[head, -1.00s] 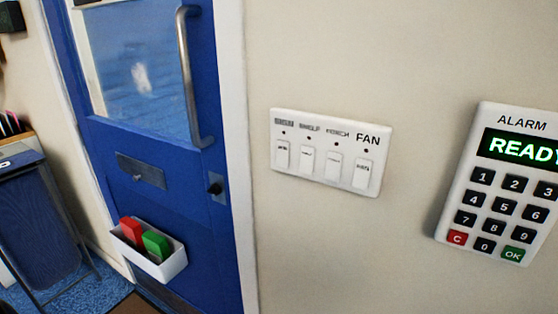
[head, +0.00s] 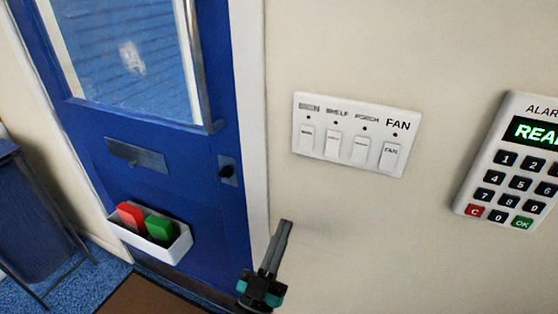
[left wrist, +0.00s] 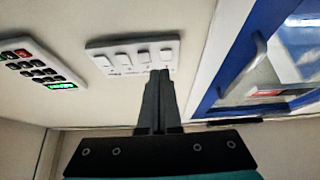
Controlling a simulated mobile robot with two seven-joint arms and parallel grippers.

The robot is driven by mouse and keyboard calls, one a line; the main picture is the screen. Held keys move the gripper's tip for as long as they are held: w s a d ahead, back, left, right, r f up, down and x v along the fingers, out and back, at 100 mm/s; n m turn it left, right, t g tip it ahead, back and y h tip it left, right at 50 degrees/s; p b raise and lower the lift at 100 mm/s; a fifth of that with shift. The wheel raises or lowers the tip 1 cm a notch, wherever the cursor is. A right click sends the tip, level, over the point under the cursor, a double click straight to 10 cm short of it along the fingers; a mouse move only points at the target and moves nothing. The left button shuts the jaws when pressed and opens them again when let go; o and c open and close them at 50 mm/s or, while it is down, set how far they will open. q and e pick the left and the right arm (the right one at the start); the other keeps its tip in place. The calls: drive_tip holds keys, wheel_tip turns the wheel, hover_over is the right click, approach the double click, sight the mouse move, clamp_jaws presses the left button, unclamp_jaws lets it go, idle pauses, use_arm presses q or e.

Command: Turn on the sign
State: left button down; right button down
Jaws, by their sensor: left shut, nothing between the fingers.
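A white switch panel (head: 349,168) is on the wall right of the blue door, with several rocker switches in a row. The leftmost switch (head: 306,138) has a blurred label that looks like SIGN; the others read SHELF, PORCH and FAN. My left gripper (head: 285,226) is shut and empty, below and left of the panel in the head view. In the left wrist view, the panel (left wrist: 105,45) appears turned over, and the shut fingertips (left wrist: 160,74) show just in front of its right end, by the rightmost switch (left wrist: 167,55). Contact cannot be told. My right gripper is not in view.
An alarm keypad (head: 515,160) is on the wall to the right. The blue door (head: 190,185) has a long handle and a white box (head: 150,238) holding a red and a green block. The wall around the panel is bare.

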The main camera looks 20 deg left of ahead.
use_arm(q)
drive_tip(key=r, duration=0.2)
drive_tip(key=a+r+t, duration=0.1)
drive_tip(key=shift+s+r, duration=0.35)
drive_tip(key=shift+s, duration=0.05)
drive_tip(key=p, duration=0.2)
approach(306, 143)
wheel_tip(306, 143, up, 4)
drive_tip(key=w, duration=0.3)
drive_tip(key=shift+w+f, duration=0.2)
drive_tip(key=shift+f, duration=0.1)
drive_tip(key=shift+w, duration=0.6)
drive_tip(key=shift+d, duration=0.1)
